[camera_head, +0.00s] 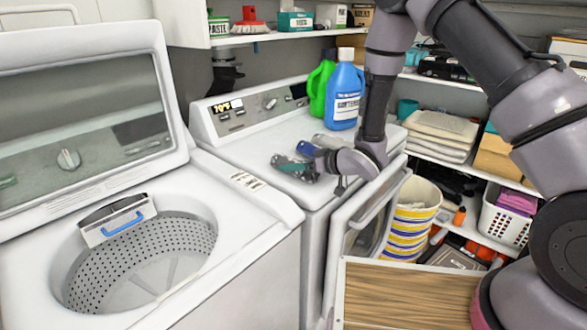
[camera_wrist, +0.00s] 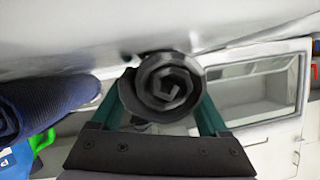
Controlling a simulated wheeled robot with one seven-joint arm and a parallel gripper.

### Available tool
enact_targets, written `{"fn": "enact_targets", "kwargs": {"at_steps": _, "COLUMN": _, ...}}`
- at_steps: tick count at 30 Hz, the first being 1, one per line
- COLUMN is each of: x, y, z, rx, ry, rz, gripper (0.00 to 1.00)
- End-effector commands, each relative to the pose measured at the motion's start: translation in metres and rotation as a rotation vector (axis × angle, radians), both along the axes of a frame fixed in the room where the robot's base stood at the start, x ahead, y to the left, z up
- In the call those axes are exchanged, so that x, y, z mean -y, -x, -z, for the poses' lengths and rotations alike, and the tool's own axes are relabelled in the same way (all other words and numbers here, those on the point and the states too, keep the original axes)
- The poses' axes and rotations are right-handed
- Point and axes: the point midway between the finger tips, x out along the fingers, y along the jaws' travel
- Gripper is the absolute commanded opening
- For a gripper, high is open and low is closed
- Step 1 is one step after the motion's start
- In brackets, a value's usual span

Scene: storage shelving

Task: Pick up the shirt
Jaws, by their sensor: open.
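A dark grey rolled cloth, likely a shirt (camera_wrist: 168,92), shows end-on in the wrist view, with its spiral end facing the camera. It lies on the white dryer top (camera_head: 262,150). My gripper (camera_head: 290,167) is low over the dryer's front part, with its teal fingers open on either side of the grey roll. A blue rolled cloth (camera_head: 306,148) lies just behind my gripper and shows at the left of the wrist view (camera_wrist: 45,103). A lighter grey roll (camera_head: 328,141) lies beyond it. I cannot tell whether the fingers touch the grey roll.
A blue bottle (camera_head: 344,98) and a green bottle (camera_head: 318,90) stand at the back of the dryer. The dryer door (camera_head: 372,222) hangs open in front. An open top-loading washer (camera_head: 235,199) stands left. Shelves with a white basket (camera_head: 505,218) are at right.

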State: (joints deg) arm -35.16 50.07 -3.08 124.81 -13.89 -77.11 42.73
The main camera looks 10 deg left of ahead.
Motion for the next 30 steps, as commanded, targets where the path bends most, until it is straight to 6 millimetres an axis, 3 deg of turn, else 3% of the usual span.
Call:
{"fn": "enact_targets", "kwargs": {"at_steps": 1, "x": 0.0, "y": 0.0, "z": 0.0, "rx": 0.0, "ry": 0.0, "rz": 0.0, "gripper": 0.78}}
{"fn": "enact_targets", "kwargs": {"at_steps": 2, "x": 0.0, "y": 0.0, "z": 0.0, "rx": 0.0, "ry": 0.0, "rz": 0.0, "gripper": 0.7}}
{"fn": "enact_targets", "kwargs": {"at_steps": 7, "x": 0.0, "y": 0.0, "z": 0.0, "rx": 0.0, "ry": 0.0, "rz": 0.0, "gripper": 0.05}}
{"fn": "enact_targets", "kwargs": {"at_steps": 19, "x": 0.0, "y": 0.0, "z": -0.011, "rx": 0.002, "ry": -0.003, "rz": -0.001, "gripper": 0.05}}
{"fn": "enact_targets", "kwargs": {"at_steps": 30, "x": 0.0, "y": -0.001, "z": -0.07, "rx": 0.003, "ry": -0.004, "rz": 0.001, "gripper": 0.05}}
